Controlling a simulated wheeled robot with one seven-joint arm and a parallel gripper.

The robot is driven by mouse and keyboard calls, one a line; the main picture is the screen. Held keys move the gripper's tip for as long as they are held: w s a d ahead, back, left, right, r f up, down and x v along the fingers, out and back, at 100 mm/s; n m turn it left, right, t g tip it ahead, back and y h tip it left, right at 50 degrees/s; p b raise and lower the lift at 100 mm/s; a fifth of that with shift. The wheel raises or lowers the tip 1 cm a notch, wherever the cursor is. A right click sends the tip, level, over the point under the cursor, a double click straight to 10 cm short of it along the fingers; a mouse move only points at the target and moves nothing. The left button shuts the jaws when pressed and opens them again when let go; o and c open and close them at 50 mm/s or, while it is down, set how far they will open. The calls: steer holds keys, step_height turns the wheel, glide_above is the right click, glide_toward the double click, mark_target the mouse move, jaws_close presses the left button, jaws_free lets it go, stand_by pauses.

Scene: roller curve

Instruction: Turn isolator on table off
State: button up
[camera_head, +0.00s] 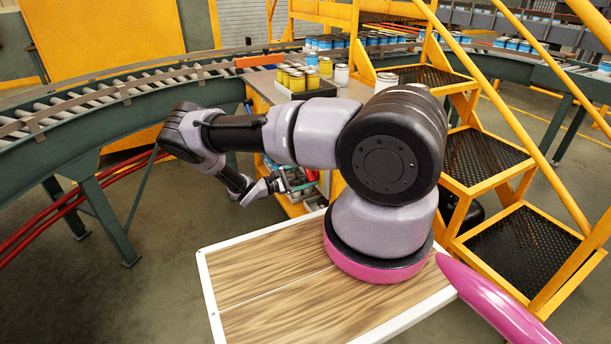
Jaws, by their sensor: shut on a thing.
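My gripper (281,184) is small in the view, left of centre and low beside the near side of the table (262,84). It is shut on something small. A thin teal part (301,187) shows at its fingertips, but I cannot tell exactly what it is. I cannot make out the isolator; my arm covers much of the table's near side. Yellow cans (298,80) stand in a dark tray on the table, with a white can (342,75) beside them.
A curved roller conveyor (95,100) runs along the left and behind the table. Yellow steps with black treads (485,155) and handrails stand close on the right. Red pipes (62,200) run low at the left. Open floor (165,250) lies at the lower left.

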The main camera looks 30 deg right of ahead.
steer(key=shift+a+n, duration=0.1)
steer(key=shift+n, duration=3.5)
steer(key=o, duration=1.1)
steer(key=shift+c, duration=0.2)
steer(key=a, duration=1)
steer(key=shift+s+a, duration=0.2)
steer(key=shift+a, duration=0.2)
